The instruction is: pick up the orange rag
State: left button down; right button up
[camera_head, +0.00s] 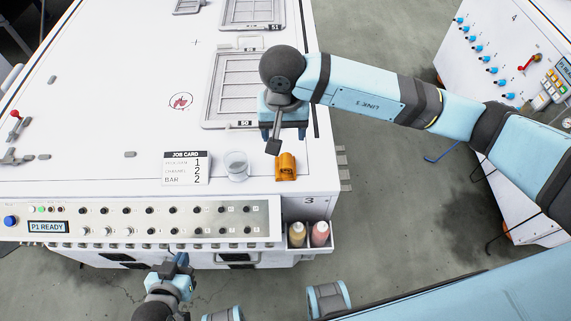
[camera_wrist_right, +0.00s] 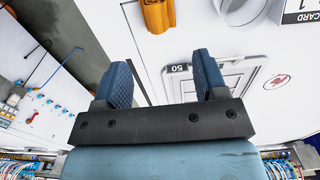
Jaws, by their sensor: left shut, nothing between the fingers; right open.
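The orange rag (camera_head: 286,167) lies folded on the white table top near its front right corner. It also shows at the top edge of the right wrist view (camera_wrist_right: 157,14), partly cut off. My right gripper (camera_head: 282,134) is above the table just behind the rag, apart from it. Its two blue fingers (camera_wrist_right: 163,82) are spread and empty in the right wrist view. My left gripper (camera_head: 180,262) is low in front of the machine's control panel, shut and empty, far from the rag.
A clear glass (camera_head: 236,166) stands just left of the rag, with a job card (camera_head: 184,168) further left. A bin with two bottles (camera_head: 308,234) hangs on the front below the rag. Framed panels (camera_head: 236,88) lie behind. The table's right edge is close to the rag.

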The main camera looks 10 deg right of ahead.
aim_at(286, 160)
notch_tip(286, 160, down, 7)
jog(key=shift+s+r+p, duration=0.1)
jog(key=shift+p, duration=0.2)
jog(key=f, duration=0.1)
jog(key=f+p, duration=0.1)
jog(key=f, duration=0.2)
jog(key=shift+d+f, duration=0.25)
jog(key=shift+f, duration=0.45)
jog(key=c, duration=1)
